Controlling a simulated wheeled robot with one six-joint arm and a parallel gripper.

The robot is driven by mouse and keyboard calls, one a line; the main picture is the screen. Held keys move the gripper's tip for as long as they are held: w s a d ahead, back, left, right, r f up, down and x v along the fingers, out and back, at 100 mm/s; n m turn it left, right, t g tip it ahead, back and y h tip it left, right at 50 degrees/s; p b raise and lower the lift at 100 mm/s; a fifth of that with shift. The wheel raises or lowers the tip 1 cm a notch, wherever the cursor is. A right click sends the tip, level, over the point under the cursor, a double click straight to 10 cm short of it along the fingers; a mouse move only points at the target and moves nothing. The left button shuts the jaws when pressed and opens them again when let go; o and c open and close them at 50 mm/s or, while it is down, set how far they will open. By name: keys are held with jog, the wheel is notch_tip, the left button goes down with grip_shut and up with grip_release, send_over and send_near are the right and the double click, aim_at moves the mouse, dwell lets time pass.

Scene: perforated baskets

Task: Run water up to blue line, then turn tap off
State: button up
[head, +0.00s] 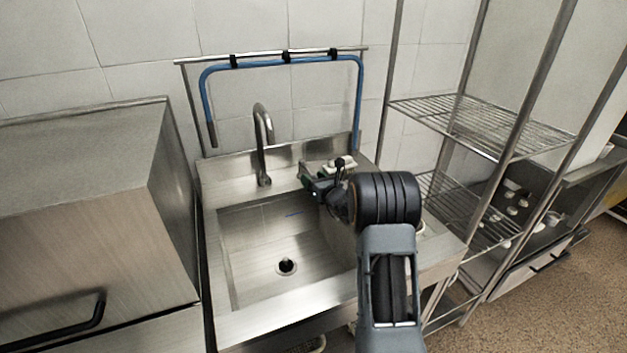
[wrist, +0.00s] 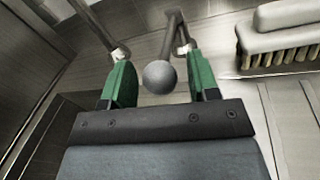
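The steel sink basin (head: 240,306) has a curved tap spout (head: 262,145) at its back left. No water stream shows under the spout, and I see no clear water surface. The drain (head: 286,266) is a dark round on the basin floor. My gripper (head: 318,175) is at the back right of the sink. In the wrist view its green fingers (wrist: 155,52) are apart, either side of a grey ball knob (wrist: 160,77) on a stem, probably the tap lever, with gaps visible. My arm hides part of the basin's right side.
A scrubbing brush (wrist: 285,38) lies close to the right of my gripper. A blue hose (head: 290,62) hangs on a rail behind the sink. A steel cabinet (head: 90,220) stands left, and a wire shelf rack (head: 485,125) stands right.

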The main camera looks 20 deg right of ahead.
grip_shut()
jog(key=shift+d, duration=0.1)
